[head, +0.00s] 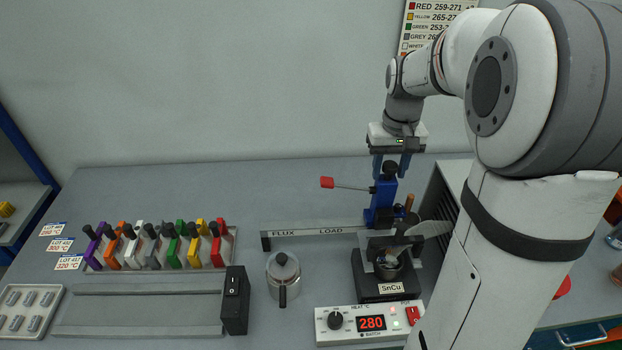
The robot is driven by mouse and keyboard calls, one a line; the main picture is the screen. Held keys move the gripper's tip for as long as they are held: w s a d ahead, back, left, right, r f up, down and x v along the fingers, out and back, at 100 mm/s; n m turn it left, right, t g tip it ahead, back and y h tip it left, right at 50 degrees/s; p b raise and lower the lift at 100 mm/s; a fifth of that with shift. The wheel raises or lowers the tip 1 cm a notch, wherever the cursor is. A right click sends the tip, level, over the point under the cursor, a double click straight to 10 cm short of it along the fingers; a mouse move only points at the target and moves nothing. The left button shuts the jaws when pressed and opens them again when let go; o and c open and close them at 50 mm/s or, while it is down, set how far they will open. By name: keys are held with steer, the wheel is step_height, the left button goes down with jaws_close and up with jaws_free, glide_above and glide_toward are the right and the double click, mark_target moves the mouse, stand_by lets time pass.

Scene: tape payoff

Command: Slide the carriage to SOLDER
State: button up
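The blue carriage (379,206) stands upright on the rail (300,233), right of the LOAD mark. It has a black knob (390,168) on top and a thin arm with a red tip (327,183) reaching left. The rail shows the words FLUX and LOAD; no SOLDER mark is readable, and the part behind the carriage and the pot is hidden. My gripper (391,165) points down just above the carriage, its two fingers apart on either side of the knob. Whether they touch it I cannot tell.
A black solder pot (386,288) marked SnCu stands in front of the rail, right of the carriage's foot. A heater box (368,324) reads 280. A metal canister (284,277), a black switch box (235,300) and a rack of coloured handles (160,265) are to the left.

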steer(key=shift+o, duration=0.7)
steer(key=shift+r+p, duration=2.65)
steer(key=shift+r, duration=0.9)
steer(key=shift+s, duration=0.1)
steer(key=s+a+f+t+b, duration=0.1)
steer(key=s+a, duration=0.1)
steer(key=s, duration=0.7)
steer(key=s+a+f+t+b, duration=0.1)
steer(key=s+a+t+b, duration=0.1)
steer(key=s, duration=0.8)
steer(key=shift+a+f, duration=0.2)
steer(key=shift+a, duration=0.4)
